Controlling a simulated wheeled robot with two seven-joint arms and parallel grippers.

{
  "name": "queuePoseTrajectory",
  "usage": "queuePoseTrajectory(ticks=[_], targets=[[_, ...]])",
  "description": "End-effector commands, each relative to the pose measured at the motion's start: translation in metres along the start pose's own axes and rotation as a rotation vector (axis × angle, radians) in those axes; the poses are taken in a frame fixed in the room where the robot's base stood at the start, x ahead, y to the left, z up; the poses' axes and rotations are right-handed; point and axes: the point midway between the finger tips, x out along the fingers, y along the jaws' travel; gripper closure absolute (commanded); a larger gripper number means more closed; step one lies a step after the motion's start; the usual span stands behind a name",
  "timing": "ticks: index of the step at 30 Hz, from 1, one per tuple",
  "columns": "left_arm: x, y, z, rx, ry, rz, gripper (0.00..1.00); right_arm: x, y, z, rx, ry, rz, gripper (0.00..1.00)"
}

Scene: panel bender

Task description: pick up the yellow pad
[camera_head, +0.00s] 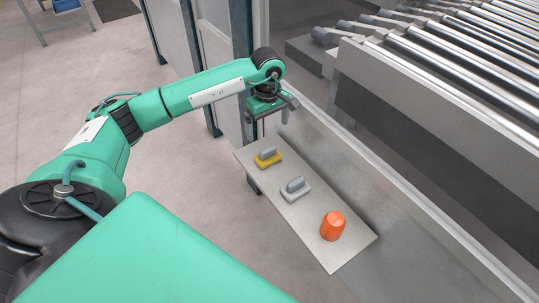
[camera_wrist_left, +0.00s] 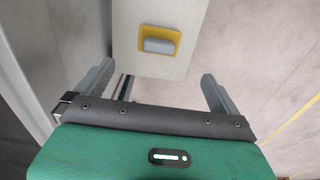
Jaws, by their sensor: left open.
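The yellow pad (camera_head: 267,161) has a grey grip block on top and lies near the far left end of a narrow grey shelf (camera_head: 318,238). It also shows in the left wrist view (camera_wrist_left: 146,33), ahead of the fingers near the top. My left gripper (camera_head: 270,115) is above and beyond the shelf's far end, apart from the pad. In the left wrist view its two fingers (camera_wrist_left: 158,82) are spread wide with nothing between them. My right gripper is not in view.
A grey-white pad (camera_head: 295,191) with a similar grip and an orange cup-like object (camera_head: 332,226) stand on the same shelf. A metal wall runs along the shelf's right side. A roller conveyor (camera_head: 450,60) is at the upper right. Floor lies open to the left.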

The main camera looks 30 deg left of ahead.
Motion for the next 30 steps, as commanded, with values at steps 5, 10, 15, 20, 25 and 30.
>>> queuePoseTrajectory(ticks=[5, 10, 15, 20, 25, 30], targets=[[0.036, -0.001, 0.001, 0.001, -0.003, -0.005, 0.00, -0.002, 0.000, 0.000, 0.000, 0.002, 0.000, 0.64], [0.066, 0.000, 0.001, 0.000, -0.003, -0.003, 0.00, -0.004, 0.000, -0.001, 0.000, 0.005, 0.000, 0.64], [0.078, 0.000, 0.001, 0.001, -0.003, 0.000, 0.00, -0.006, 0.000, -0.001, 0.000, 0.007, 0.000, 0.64], [0.089, 0.001, 0.001, 0.000, -0.004, -0.001, 0.00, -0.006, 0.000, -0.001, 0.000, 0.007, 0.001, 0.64], [0.114, 0.002, -0.002, -0.001, -0.005, -0.002, 0.00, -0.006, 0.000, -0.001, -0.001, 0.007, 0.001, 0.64], [0.131, 0.002, -0.002, -0.001, -0.003, 0.000, 0.00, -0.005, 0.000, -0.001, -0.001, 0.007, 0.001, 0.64]])
